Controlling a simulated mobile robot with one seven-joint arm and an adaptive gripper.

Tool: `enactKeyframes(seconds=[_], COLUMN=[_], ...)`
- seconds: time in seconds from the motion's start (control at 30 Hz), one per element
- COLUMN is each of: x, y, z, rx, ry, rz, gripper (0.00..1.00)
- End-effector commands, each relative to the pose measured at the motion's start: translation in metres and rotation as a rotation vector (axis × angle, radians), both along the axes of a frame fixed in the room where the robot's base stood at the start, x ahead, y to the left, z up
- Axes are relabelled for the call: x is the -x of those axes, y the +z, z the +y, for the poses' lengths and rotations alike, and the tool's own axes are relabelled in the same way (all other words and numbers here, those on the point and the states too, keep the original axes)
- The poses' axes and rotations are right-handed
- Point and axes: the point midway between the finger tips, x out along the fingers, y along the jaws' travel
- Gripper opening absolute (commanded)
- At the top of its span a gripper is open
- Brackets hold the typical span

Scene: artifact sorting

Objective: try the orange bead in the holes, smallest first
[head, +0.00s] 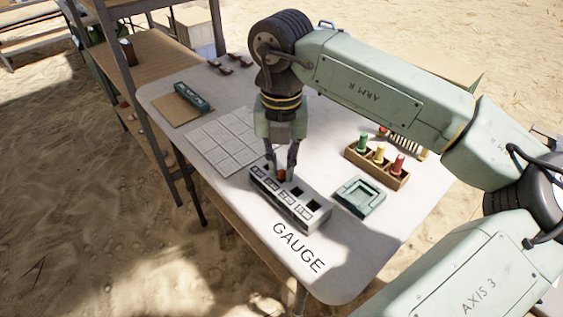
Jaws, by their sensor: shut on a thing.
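The orange bead (281,175) is between the fingertips of my gripper (282,172), which is shut on it. The gripper points straight down over the far left part of the grey gauge block (318,217). The block has a row of dark square holes in its top, with marked labels beside them. The bead is at or just above the block's top near one end. I cannot tell whether it is inside a hole, as the fingers hide part of that end. The word GAUGE is printed on the table in front of the block.
Right of the block lies a green-grey square tray (377,204). Behind it, a wooden rack (403,182) holds green, yellow and red pieces. A white grid sheet (207,157) lies left. A green device (192,97) is on a brown board. The table's front is clear.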

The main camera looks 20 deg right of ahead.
Motion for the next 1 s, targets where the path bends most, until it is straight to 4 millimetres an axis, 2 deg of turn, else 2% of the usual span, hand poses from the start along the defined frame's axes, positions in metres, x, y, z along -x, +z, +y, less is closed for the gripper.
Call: enactKeyframes(seconds=[0.07,0.1,0.43,0.67,0.9,1.0], x=[0.0,0.0,0.0,0.0,0.0,0.0], y=[0.0,0.0,-0.0001,-0.0001,-0.0001,-0.0001], z=[0.0,0.0,0.0,0.0,0.0,0.0], rx=[0.0,0.0,0.0,0.0,0.0,0.0], ry=[0.0,0.0,0.0,0.0,0.0,0.0], rz=[0.0,0.0,0.0,0.0,0.0,0.0], gripper=[0.0,0.16,0.38,0.39,0.55,0.55])
